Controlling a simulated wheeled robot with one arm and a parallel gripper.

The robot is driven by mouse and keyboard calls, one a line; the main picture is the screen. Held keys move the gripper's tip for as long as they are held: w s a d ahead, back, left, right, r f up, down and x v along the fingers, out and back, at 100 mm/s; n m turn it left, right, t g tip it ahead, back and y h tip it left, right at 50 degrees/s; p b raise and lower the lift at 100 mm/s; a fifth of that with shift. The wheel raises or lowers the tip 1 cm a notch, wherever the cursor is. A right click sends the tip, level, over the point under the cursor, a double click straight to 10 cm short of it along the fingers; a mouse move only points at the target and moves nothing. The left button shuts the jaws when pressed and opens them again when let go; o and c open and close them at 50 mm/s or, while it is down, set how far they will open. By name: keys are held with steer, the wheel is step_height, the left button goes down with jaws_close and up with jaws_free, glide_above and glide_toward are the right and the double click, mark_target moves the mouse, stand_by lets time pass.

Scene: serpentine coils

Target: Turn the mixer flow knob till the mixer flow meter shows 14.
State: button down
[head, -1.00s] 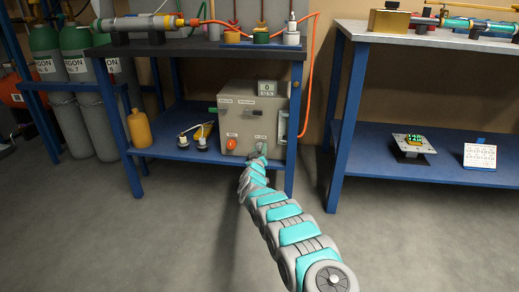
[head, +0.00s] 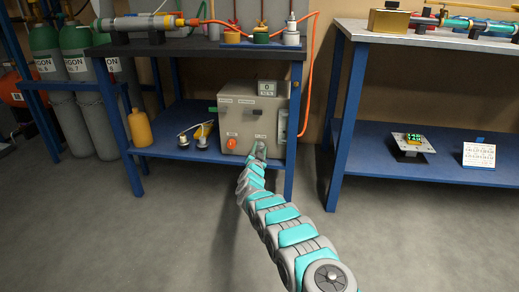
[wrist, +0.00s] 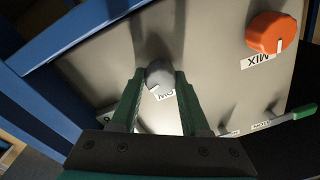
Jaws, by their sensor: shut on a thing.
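The beige mixer box (head: 250,121) stands on the lower blue shelf. A small meter (head: 267,87) on its top shows 0. The grey flow knob (wrist: 159,74) sits low on the panel, with a partly covered white label beside it. My gripper (wrist: 157,80) has its two green fingers on either side of this knob and is shut on it. In the head view my gripper (head: 259,151) is small at the panel's lower right and mostly covers the knob. The knob's pointer angle is hard to read.
An orange knob (wrist: 272,32) labelled MIX is beside the flow knob. A green-handled lever (wrist: 292,114) sticks out from the panel. A blue table leg (head: 294,130) is close on the right. A yellow bottle (head: 139,128) stands to the left. The floor in front is clear.

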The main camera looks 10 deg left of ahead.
steer(key=m, duration=0.3)
steer(key=m+p, duration=0.1)
steer(key=m, duration=0.1)
steer(key=shift+r+m+h, duration=0.15)
steer(key=shift+m+h, duration=0.15)
steer(key=shift+m, duration=0.1)
steer(key=shift+m+p, duration=0.55)
steer(key=shift+m, duration=0.35)
steer(key=shift+m+p, duration=0.45)
steer(key=shift+m, duration=0.55)
steer(key=shift+f+m, duration=0.25)
steer(key=shift+m, duration=0.25)
steer(key=shift+p, duration=0.3)
steer(key=shift+c, duration=1.9)
jaws_free()
